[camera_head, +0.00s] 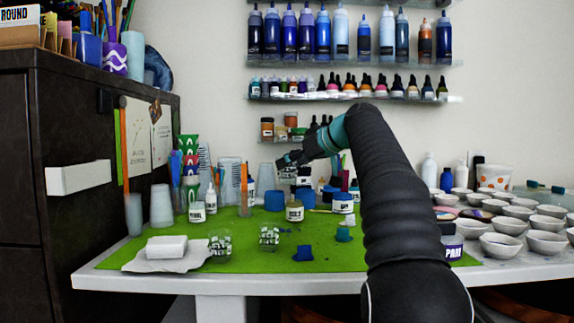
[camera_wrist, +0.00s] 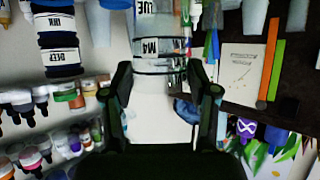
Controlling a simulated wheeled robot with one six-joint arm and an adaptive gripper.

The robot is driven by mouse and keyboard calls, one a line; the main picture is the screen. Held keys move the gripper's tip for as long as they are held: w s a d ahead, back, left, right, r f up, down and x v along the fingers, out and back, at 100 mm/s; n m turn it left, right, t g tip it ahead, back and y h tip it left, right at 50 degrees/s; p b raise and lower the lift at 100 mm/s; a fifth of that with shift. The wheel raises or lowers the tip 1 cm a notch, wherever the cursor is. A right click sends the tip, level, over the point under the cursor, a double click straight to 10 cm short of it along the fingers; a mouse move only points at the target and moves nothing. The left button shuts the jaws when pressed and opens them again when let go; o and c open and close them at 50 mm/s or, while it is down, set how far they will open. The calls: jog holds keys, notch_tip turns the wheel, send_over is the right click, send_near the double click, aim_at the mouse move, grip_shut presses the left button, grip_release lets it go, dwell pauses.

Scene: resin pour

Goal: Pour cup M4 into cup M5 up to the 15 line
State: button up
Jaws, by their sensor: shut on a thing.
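My gripper (camera_head: 290,160) is raised above the back part of the green mat, with its fingers closed around a clear cup (camera_head: 288,175). In the wrist view, the fingers of my gripper (camera_wrist: 158,72) are on both sides of this cup, whose label reads M4 (camera_wrist: 150,47). Its contents and exact tilt are hard to tell. Two small clear cups with dark markings stand on the mat: a left one (camera_head: 219,243) and a middle one (camera_head: 269,238). Their labels are too small to read, so I cannot tell which is M5. The held cup is apart from and above both.
The green mat (camera_head: 340,258) has free room at the front right. Bottles and jars, including a cream-labelled jar (camera_head: 294,211), crowd behind the cups. White bowls (camera_head: 507,247) fill the right side.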

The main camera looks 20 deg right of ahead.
dwell(0.4)
jog(key=a+f+b, duration=0.1)
jog(key=a+f, duration=0.1)
jog(key=a, duration=0.2)
jog(key=s+a+f+b, duration=0.1)
jog(key=a+f, duration=0.2)
jog(key=s+a+f+b, duration=0.1)
jog(key=a+f, duration=0.1)
jog(key=a, duration=0.2)
jog(key=shift+a+f+b, duration=0.15)
jog(key=shift+a+b, duration=0.15)
jog(key=shift+b, duration=0.05)
notch_tip(320, 180, down, 2)
jog(key=shift+w+f+b, duration=0.1)
jog(key=shift+f+b, duration=0.05)
jog(key=shift+b, duration=0.15)
jog(key=shift+f, duration=0.7)
jog(key=shift+r, duration=0.1)
